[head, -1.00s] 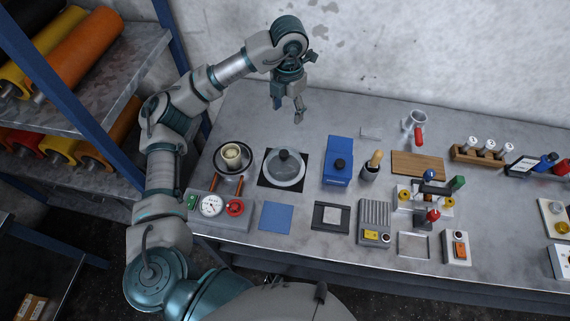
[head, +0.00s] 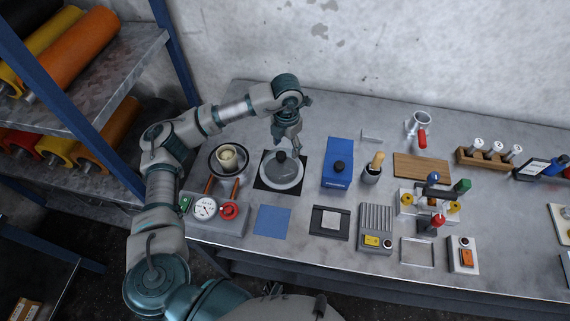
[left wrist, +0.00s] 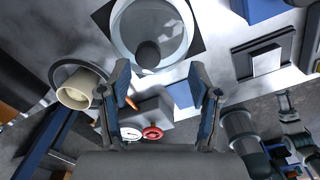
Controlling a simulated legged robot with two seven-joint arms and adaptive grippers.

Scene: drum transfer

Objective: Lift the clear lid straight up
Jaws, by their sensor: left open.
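The clear lid (head: 291,172) is round with a dark knob (head: 281,156) and sits on a black square mat (head: 262,183) at the left part of the table. In the left wrist view the lid (left wrist: 174,55) shows beyond my fingers, with its dark knob (left wrist: 148,54) near its lower edge. My left gripper (head: 287,149) is above and just behind the knob in the head view. In the left wrist view the left gripper (left wrist: 163,85) is open, its fingers wide apart with nothing between them. Contact with the knob cannot be seen. My right gripper is not in view.
A pan with a cream cup (head: 227,158) stands close left of the lid. A gauge box (head: 220,214) with a red knob is in front left. A blue box (head: 338,165) stands to the right. A blue mat (head: 272,219) lies in front.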

